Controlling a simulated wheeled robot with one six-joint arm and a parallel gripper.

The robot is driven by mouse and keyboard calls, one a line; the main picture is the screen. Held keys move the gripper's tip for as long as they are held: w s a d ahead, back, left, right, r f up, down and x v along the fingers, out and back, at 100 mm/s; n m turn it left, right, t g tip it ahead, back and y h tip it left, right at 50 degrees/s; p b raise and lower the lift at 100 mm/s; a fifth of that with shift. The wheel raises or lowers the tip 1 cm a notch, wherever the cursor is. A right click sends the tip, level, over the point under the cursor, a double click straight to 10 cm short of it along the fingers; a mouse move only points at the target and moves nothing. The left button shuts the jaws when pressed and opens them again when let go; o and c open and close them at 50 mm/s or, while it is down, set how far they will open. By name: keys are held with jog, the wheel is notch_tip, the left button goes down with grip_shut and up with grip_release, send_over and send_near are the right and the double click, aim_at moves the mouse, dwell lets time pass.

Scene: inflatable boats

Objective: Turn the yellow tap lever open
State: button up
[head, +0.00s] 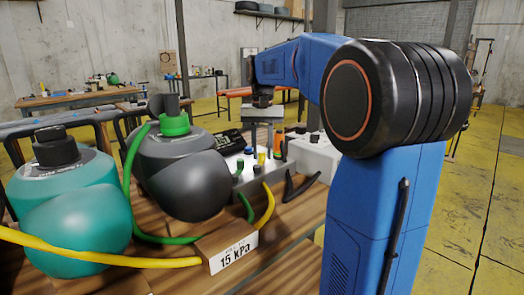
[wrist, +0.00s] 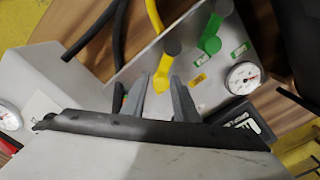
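The yellow tap lever (wrist: 161,76) is on the grey panel in the wrist view, below the round fitting where the yellow hose (wrist: 154,15) joins. My gripper (wrist: 159,80) has its two grey fingers apart, one on each side of the lever's lower end. Small gaps show beside the lever, and I cannot tell how deep the fingers reach.
A green lever (wrist: 211,40) and a pressure gauge (wrist: 243,77) are close to the right in the wrist view. In the head view, a teal pump (head: 75,215) and a dark grey pump (head: 180,170) stand left, and a "15 kPa" block (head: 232,252) is in front.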

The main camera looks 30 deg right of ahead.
aim_at(263, 152)
notch_tip(263, 152, up, 17)
jog(key=shift+r, duration=0.2)
dwell(0.6)
jog(key=shift+s, duration=0.1)
dwell(0.4)
